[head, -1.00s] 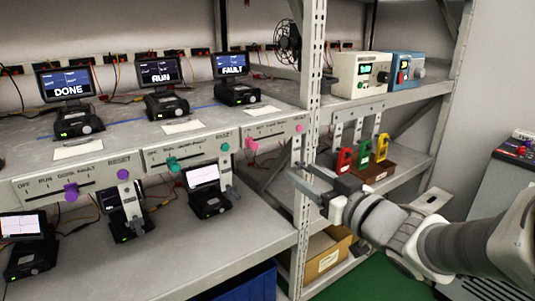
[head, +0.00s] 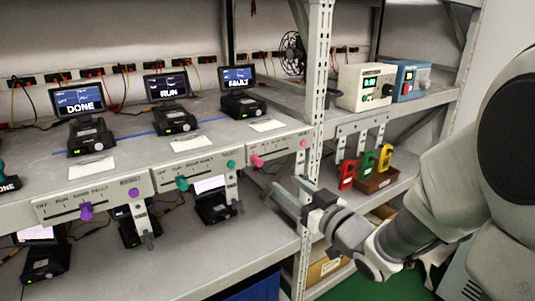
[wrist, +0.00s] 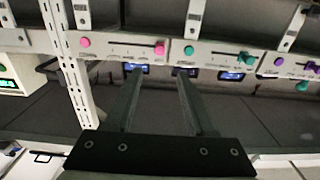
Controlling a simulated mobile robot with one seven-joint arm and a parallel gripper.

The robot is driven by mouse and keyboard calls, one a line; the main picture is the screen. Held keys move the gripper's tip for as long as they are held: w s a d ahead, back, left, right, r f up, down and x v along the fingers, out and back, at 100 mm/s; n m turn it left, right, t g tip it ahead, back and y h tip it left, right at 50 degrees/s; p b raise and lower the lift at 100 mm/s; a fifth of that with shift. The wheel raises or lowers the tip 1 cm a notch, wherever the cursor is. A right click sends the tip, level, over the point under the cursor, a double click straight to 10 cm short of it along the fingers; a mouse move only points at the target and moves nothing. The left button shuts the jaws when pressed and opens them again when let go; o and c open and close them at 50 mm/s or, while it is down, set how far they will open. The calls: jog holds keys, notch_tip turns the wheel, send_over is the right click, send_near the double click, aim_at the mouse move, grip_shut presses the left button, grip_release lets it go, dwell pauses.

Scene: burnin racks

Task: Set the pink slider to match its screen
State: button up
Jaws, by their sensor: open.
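The pink slider (head: 257,160) sits near the left end of its slot on the right-hand grey panel (head: 281,151) at the shelf edge. In the wrist view, which looks turned over, the pink slider (wrist: 160,47) is at the slot's right end. A round pink button (head: 304,143) is at the panel's other end. The screen (head: 238,78) above this panel reads FAULT. The panel's small labels are too blurred to read. My gripper (head: 286,186) is open and empty, below and right of the slider, apart from it. Its fingers (wrist: 159,80) point toward the panel.
Panels with a teal slider (head: 182,183) and a purple slider (head: 87,211) lie to the left, under screens reading RUN (head: 167,87) and DONE (head: 78,100). A rack post (head: 318,100) stands just right of the pink panel. Lower-shelf devices (head: 213,205) sit below.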

aim_at(261, 163)
jog(key=b+x, duration=0.1)
jog(key=x, duration=1)
jog(key=shift+w+a, duration=0.2)
jog(key=shift+w, duration=0.05)
grip_shut()
dwell(0.9)
